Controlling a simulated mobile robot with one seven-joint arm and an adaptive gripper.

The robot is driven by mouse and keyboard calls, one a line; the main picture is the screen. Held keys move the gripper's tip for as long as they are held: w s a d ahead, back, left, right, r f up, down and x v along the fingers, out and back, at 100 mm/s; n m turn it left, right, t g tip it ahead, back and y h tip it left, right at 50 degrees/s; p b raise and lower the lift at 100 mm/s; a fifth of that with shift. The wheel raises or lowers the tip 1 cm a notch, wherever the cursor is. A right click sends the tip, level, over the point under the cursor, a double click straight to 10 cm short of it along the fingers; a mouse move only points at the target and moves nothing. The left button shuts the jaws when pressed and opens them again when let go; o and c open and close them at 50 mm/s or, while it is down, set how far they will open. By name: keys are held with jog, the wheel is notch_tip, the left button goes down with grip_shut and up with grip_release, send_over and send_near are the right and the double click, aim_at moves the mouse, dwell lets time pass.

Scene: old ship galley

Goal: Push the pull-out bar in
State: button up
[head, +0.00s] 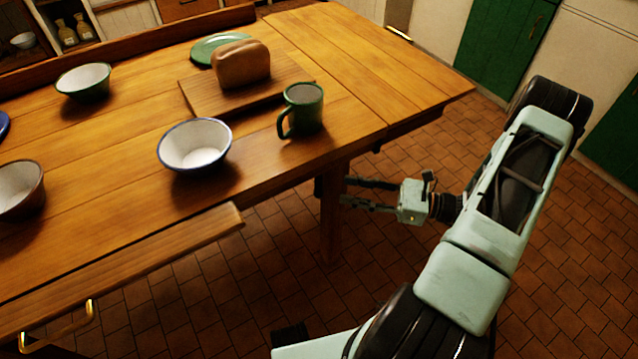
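The wooden table (110,150) fills the left and middle of the head view, with its right-hand leaf (370,55) raised level. A dark piece under the leaf's near edge (377,147) may be the end of the pull-out bar, but shadow hides its shape and how far it sticks out. My gripper (344,191) is below the tabletop's near edge, its fingers pointing left beside the table leg (333,225). The two fingers are apart with nothing visible between them. I cannot tell whether the fingertips touch the leg.
A green mug (303,108), a white bowl (194,146) and a loaf (241,64) on a board (205,97) stand on the table. A wooden ledge (130,265) with a brass handle (62,328) juts out at lower left. Tiled floor (560,250) is clear at right.

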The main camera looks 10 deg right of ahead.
aim_at(318, 185)
jog(key=b+x, duration=0.1)
jog(key=x, duration=0.8)
jog(key=shift+c, duration=0.4)
grip_shut()
